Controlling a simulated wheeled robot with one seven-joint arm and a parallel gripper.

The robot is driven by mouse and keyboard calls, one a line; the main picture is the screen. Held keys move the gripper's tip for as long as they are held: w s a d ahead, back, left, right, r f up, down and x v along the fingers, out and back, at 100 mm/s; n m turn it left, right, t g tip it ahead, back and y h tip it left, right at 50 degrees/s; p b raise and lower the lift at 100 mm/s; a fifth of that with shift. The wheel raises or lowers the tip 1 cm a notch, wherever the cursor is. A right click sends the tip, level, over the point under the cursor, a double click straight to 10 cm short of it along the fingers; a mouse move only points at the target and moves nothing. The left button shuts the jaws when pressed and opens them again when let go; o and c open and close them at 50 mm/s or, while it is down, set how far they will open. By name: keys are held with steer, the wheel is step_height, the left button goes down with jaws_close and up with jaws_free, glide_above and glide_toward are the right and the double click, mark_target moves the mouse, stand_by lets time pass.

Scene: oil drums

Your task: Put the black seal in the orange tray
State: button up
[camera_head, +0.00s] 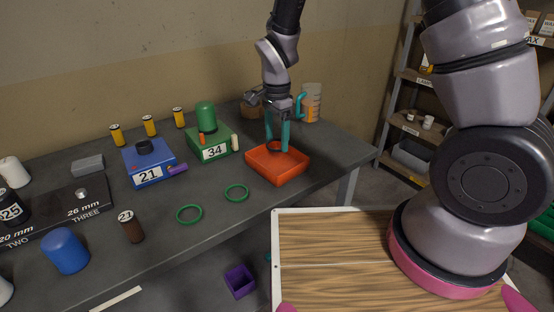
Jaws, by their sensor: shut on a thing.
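The orange tray (296,172) sits on the grey table near its right end. My gripper (277,146) points down over the tray, with its teal fingers reaching to about the tray's far rim. It is shut on a thin dark ring, which looks like the black seal (273,151). The ring is small in this view, and I cannot tell whether it touches the tray floor. No other thing shows in the tray.
A green block marked 34 (214,152) stands left of the tray, and a clear jug (312,103) stands behind it. A blue block marked 21 (148,175) stands further left.

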mark_target(277, 165)
steer(key=shift+f, duration=3.2)
steer(key=shift+f, duration=0.1)
steer(key=o, duration=1.2)
step_height(277, 165, up, 12)
steer(key=shift+r, duration=0.2)
steer(key=d+r+n+t+y, duration=0.1)
steer(key=d+r+n+y, duration=0.1)
steer(key=d+r, duration=0.65)
steer(key=s+d+r+n+t, duration=0.1)
steer(key=s+d+r+t, duration=0.1)
steer(key=s+d+r, duration=0.2)
steer(key=s+d+r+n+t, duration=0.2)
steer(key=s+d+r, duration=0.2)
steer(key=r, duration=0.4)
steer(key=s+d+r+n+t, duration=0.2)
steer(key=s+d+r, duration=0.2)
steer(key=d+r, duration=0.2)
steer(key=shift+s+d, duration=0.15)
steer(key=shift+d, duration=0.05)
